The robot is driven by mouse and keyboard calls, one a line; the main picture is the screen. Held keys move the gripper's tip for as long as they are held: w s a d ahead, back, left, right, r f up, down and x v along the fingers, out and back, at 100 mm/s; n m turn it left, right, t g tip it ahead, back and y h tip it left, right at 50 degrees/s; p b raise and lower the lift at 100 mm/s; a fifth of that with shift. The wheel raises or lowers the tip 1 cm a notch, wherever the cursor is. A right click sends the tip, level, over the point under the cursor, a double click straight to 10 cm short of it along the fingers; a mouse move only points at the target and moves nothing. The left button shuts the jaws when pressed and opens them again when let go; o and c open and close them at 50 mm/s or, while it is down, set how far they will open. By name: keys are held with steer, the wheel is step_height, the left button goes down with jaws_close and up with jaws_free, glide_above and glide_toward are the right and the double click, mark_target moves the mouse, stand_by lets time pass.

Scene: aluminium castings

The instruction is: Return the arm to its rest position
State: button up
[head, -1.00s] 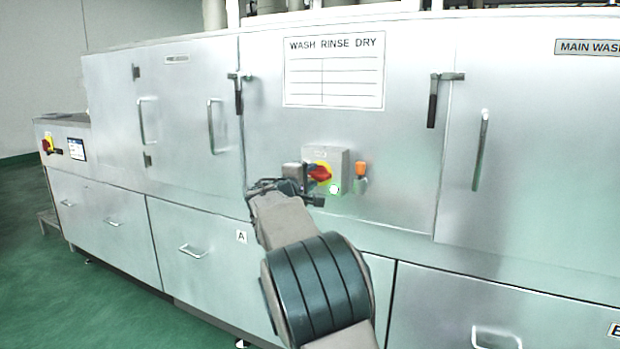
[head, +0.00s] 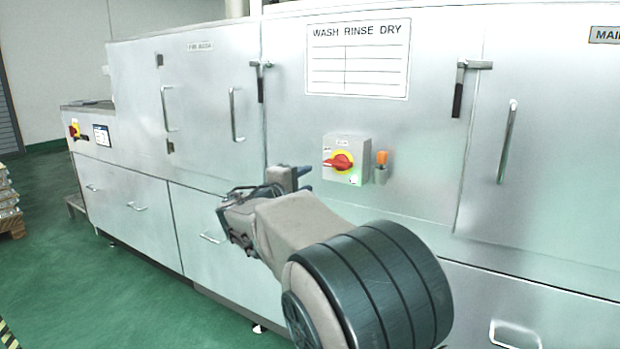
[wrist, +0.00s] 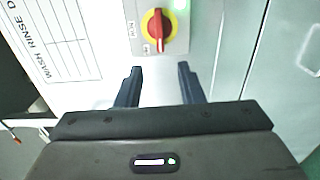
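My gripper (wrist: 158,84) shows in the wrist view with its two dark fingers apart and nothing between them. In the head view my gripper (head: 303,178) is in front of the washer's steel front, left of and below the switch box. The box carries a red rotary handle on a yellow disc (head: 341,162) with a green light at its lower right. In the wrist view the red handle (wrist: 158,25) lies beyond the fingertips, apart from them. My arm reaches up from the lower right of the head view.
The long steel washer (head: 215,62) fills most of the view, with protruding door handles (head: 237,115) and latches. An orange-topped fitting (head: 381,160) is beside the switch box. Green floor (head: 110,290) is open at left. A loaded pallet (head: 10,205) stands at the far left edge.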

steer(key=s+d+r+m+g+y+p, duration=0.1)
steer(key=s+d+m+g+y+p, duration=0.2)
steer(key=s+d+m+g+p, duration=0.7)
steer(key=s+r+m+g+y+p, duration=0.1)
steer(key=s+y+p, duration=0.6)
steer(key=s+p, duration=0.8)
steer(key=s+r, duration=0.1)
steer(key=s, duration=1)
steer(key=shift+s+a+r+g+y+p, duration=0.2)
steer(key=shift+s+r+g+y+p, duration=0.1)
steer(key=shift+s+g+p, duration=0.1)
